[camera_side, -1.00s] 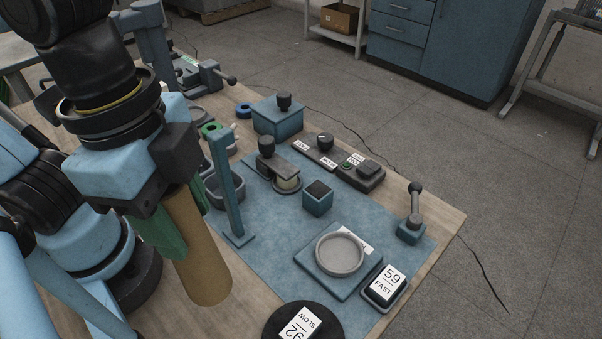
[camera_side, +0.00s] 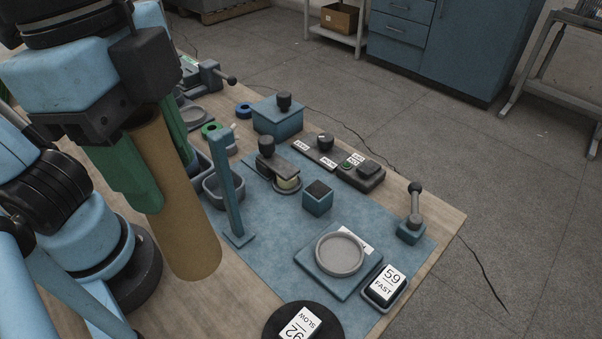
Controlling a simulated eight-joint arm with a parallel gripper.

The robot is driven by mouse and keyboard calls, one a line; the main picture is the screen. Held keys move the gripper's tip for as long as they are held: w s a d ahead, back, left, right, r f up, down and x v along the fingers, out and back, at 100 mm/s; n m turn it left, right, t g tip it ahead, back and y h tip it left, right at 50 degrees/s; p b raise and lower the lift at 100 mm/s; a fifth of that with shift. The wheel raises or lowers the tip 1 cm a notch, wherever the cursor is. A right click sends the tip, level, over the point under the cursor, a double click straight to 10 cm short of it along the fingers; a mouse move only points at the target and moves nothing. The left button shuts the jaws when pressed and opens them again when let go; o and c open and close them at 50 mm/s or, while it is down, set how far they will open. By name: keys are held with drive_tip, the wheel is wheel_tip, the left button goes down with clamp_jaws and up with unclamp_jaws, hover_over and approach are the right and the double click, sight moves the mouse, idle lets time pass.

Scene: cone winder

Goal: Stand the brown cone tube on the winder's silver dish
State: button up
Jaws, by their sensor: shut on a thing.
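The brown cone tube (camera_side: 182,220) hangs nearly upright, tilted slightly, at the left of the side view. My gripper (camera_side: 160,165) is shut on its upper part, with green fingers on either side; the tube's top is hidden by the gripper. Whether the tube's lower end touches the table cannot be told. The silver dish (camera_side: 340,254) is a shallow round dish, empty, on a square blue plate (camera_side: 345,284) to the right of the tube. The tube and the dish are well apart.
A blue upright post (camera_side: 232,190) stands between the tube and the dish area. A small blue block (camera_side: 317,198), a lever (camera_side: 413,215), a card marked 59 FAST (camera_side: 387,283) and a black disc with a SLOW card (camera_side: 277,326) surround the dish. Bare blue mat lies left of the plate.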

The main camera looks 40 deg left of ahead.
drive_tip(key=shift+w+d, duration=0.1)
drive_tip(key=w+d+f+n, duration=0.2)
drive_tip(key=w+f, duration=0.3)
drive_tip(key=w, duration=0.4)
drive_tip(key=w+d+f+n, duration=0.2)
drive_tip(key=w+d+f, duration=0.2)
drive_tip(key=w, duration=0.6)
drive_tip(key=shift+d+f, duration=0.2)
drive_tip(key=shift+f, duration=0.45)
idle(0.7)
drive_tip(key=shift+f, duration=1.45)
idle(0.4)
drive_tip(key=shift+f, duration=0.35)
